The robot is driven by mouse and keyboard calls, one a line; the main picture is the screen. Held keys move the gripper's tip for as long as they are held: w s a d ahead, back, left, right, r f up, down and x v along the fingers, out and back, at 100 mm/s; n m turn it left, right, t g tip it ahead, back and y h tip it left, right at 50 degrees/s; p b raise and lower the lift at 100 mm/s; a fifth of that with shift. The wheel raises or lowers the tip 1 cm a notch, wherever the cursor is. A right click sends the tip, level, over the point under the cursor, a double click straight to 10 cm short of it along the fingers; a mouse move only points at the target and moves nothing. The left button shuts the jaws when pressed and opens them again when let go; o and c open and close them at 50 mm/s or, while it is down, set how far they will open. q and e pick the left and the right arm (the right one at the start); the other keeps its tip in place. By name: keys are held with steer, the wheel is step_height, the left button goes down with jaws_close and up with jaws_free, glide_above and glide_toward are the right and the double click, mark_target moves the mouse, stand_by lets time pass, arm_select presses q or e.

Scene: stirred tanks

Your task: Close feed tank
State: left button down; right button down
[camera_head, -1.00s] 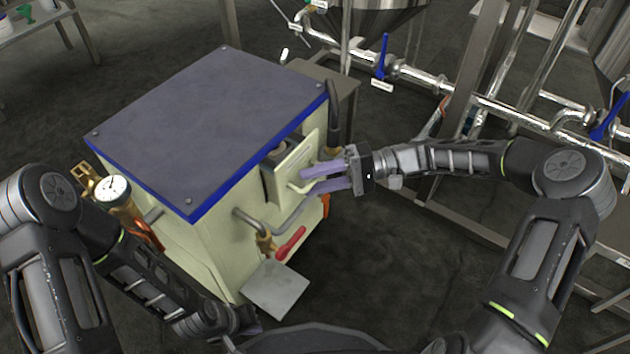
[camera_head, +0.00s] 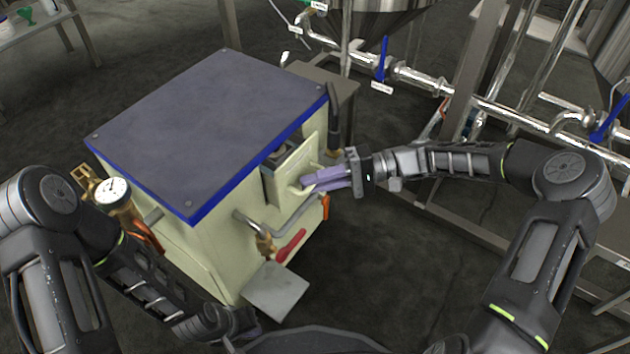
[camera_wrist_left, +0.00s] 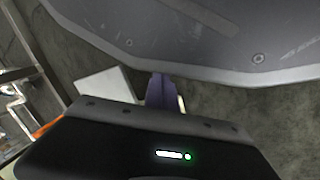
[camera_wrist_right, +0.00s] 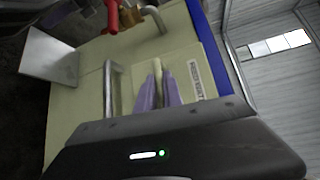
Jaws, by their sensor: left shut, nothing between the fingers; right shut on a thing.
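The feed tank (camera_head: 292,170) is a cream, drawer-like box with a pale handle on the front of the cream machine (camera_head: 190,250). It stands out from the machine, with a dark gap visible behind its front panel. In the right wrist view its labelled front panel (camera_wrist_right: 185,72) faces me. My right gripper (camera_head: 308,183) is shut on the tank's handle (camera_wrist_right: 157,68), its purple fingers on both sides of it. My left gripper (camera_head: 254,331) is shut and empty, low near my body; its purple fingers also show in the left wrist view (camera_wrist_left: 160,90).
The machine has a grey, blue-edged lid (camera_head: 210,130). Below the tank are a bent pipe with a red-handled valve (camera_head: 290,245) and a grey plate (camera_head: 276,290). A pressure gauge (camera_head: 112,190) stands at left. Steel pipes with blue valve handles (camera_head: 384,60) run behind my right arm.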

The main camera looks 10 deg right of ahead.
mark_target(299, 175)
stand_by(0.8)
steer(key=w+a, duration=0.2)
steer(key=shift+w+a, duration=0.3)
steer(key=shift+w, duration=0.15)
steer(key=c, duration=1.5)
jaws_free()
steer(key=shift+a, duration=0.1)
